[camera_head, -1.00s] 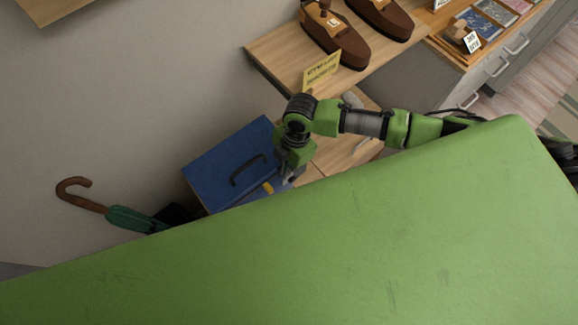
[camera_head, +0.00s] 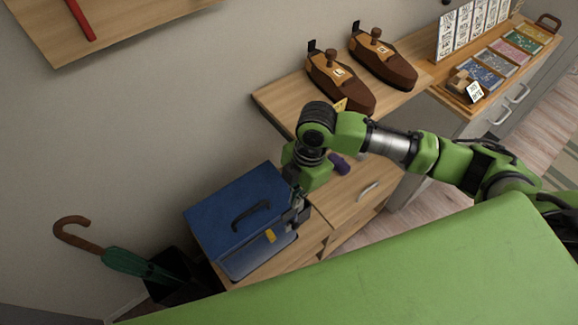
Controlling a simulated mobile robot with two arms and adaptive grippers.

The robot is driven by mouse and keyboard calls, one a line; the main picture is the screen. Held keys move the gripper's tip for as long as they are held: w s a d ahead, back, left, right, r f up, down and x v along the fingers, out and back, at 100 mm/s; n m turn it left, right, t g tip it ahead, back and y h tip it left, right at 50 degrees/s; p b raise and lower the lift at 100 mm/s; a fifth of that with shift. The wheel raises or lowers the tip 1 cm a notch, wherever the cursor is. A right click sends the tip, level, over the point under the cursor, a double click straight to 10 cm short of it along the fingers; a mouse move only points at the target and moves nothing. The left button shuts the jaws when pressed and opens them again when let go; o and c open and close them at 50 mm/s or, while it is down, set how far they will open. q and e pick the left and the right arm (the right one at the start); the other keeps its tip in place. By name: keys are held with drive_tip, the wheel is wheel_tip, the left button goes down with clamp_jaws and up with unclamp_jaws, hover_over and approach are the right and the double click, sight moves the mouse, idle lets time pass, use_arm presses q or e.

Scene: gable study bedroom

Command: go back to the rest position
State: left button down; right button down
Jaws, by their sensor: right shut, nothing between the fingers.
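My right gripper (camera_head: 291,217) hangs at the end of my green and black right arm in the head view. It points down beside the right side of a blue box (camera_head: 220,217) with a black handle and a yellow latch. The fingers are shut with nothing between them. I cannot tell whether they touch the box. My left gripper is not in view.
The blue box stands on a low wooden cabinet (camera_head: 345,213). Two brown shoe-shaped objects (camera_head: 340,85) lie on a wooden shelf above. A green umbrella (camera_head: 128,262) leans in a dark stand at left. Cards and a small block lie on the right cabinet (camera_head: 478,90).

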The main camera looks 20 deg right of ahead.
drive_tip(key=s+a+m+t+y, duration=0.3)
drive_tip(key=s+a+m, duration=0.2)
drive_tip(key=a+m, duration=0.25)
drive_tip(key=s+d+f+m+t+h, duration=0.1)
drive_tip(key=s+d+m+h, duration=0.55)
drive_tip(key=d+m, duration=0.75)
drive_tip(key=s+f+n+g+y+b, duration=0.1)
drive_tip(key=s+f+n+y+b, duration=0.15)
drive_tip(key=f, duration=2.65)
drive_tip(key=s+d+f+g+b, duration=0.1)
drive_tip(key=s+d+f+b, duration=0.1)
drive_tip(key=s+f, duration=1.5)
drive_tip(key=shift+s+d+f+m+h+b, duration=0.3)
drive_tip(key=shift+d+f+h, duration=0.1)
drive_tip(key=shift+d+f, duration=0.45)
